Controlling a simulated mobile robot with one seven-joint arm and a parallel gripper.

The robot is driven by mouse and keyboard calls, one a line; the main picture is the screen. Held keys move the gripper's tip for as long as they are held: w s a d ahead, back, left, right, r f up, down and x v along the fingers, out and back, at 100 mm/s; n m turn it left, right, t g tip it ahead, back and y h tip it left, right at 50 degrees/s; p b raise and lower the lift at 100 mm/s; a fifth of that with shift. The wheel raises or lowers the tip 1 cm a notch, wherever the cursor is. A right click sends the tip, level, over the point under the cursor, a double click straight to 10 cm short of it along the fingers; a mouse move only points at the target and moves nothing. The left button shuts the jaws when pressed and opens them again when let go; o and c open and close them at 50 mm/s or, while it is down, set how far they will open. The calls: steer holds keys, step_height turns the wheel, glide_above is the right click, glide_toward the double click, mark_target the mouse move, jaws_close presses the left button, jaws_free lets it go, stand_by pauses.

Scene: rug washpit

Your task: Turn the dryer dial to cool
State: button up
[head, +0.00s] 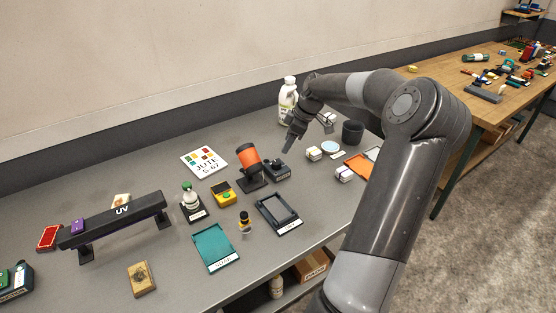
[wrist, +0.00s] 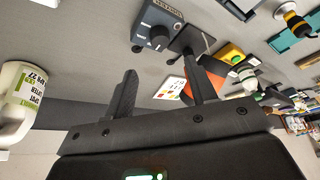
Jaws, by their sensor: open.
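The orange dryer (head: 248,157) stands on a dark stand on the grey bench. Beside it is a dark grey control box (head: 278,171). In the wrist view the box (wrist: 150,22) shows a round dark dial (wrist: 159,38) on its face. The dial's setting and the lettering are too small to read. My gripper (head: 306,133) is above the bench, up and right of the box in the head view. In the wrist view my gripper (wrist: 160,88) is open and empty, with the dial beyond its fingertips and apart from them. The dryer is partly hidden there behind one finger.
A white bottle (head: 288,98) stands behind my gripper. A dark cup (head: 352,132) and small wrapped blocks (head: 314,153) lie to the right. A dark framed tray (head: 278,212), a yellow box (head: 222,192) and a teal tray (head: 214,249) are nearer the front edge.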

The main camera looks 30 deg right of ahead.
mark_target(276, 162)
steer(key=x, duration=0.9)
steer(key=shift+a+f, duration=0.1)
steer(key=shift+f, duration=0.05)
steer(key=c, duration=1)
steer(key=shift+o, duration=0.2)
steer(key=m+h, duration=0.1)
steer(key=m, duration=0.1)
steer(key=m+t+h, duration=0.1)
steer(key=m, duration=0.2)
steer(key=shift+a, duration=0.15)
steer(key=shift+a+m+h, duration=0.1)
steer(key=shift+m+h, duration=0.6)
steer(key=shift+m, duration=1.6)
